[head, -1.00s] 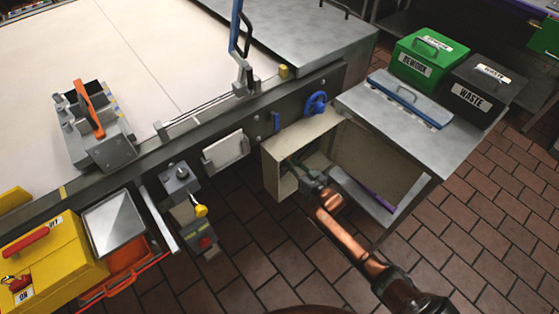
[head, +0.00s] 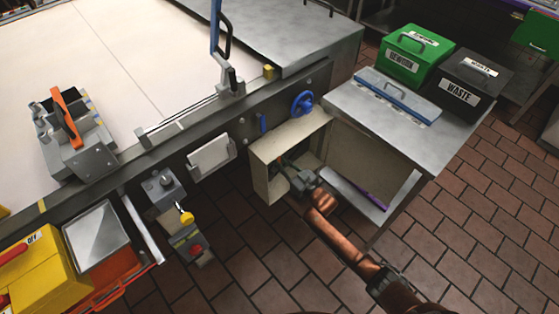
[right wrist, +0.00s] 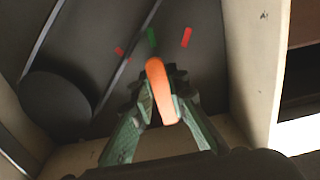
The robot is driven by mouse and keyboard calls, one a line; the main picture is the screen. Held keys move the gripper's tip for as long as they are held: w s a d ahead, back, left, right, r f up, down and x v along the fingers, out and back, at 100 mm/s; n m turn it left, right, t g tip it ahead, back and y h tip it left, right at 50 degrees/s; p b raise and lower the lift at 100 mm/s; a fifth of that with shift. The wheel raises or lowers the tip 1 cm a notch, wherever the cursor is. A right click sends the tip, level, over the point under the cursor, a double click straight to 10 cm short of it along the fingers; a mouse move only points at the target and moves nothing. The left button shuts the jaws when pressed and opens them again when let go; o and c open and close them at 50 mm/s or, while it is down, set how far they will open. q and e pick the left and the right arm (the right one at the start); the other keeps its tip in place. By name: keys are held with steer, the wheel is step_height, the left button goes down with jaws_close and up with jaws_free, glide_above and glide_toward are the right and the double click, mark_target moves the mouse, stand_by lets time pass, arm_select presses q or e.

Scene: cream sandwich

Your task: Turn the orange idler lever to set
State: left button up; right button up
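The orange lever (right wrist: 162,92) stands inside the cream-walled housing in the right wrist view, with its upper end leaning slightly left. A green mark (right wrist: 151,37) lies just beyond that end, with red marks (right wrist: 187,37) on either side. My right gripper (right wrist: 162,88) has its green fingers drawn in close on both sides of the lever and looks shut on it. The exact contact is partly hidden. In the head view my right gripper (head: 291,169) reaches into the cream housing (head: 268,180), where the lever is hidden. My left gripper is not in view.
The housing wall (right wrist: 255,70) is close on the right. A dark round disc (right wrist: 56,108) is at the left. A blue handwheel (head: 302,103) sits above the housing.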

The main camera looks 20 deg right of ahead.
steer(key=o, duration=0.4)
steer(key=v, duration=1.2)
stand_by(0.3)
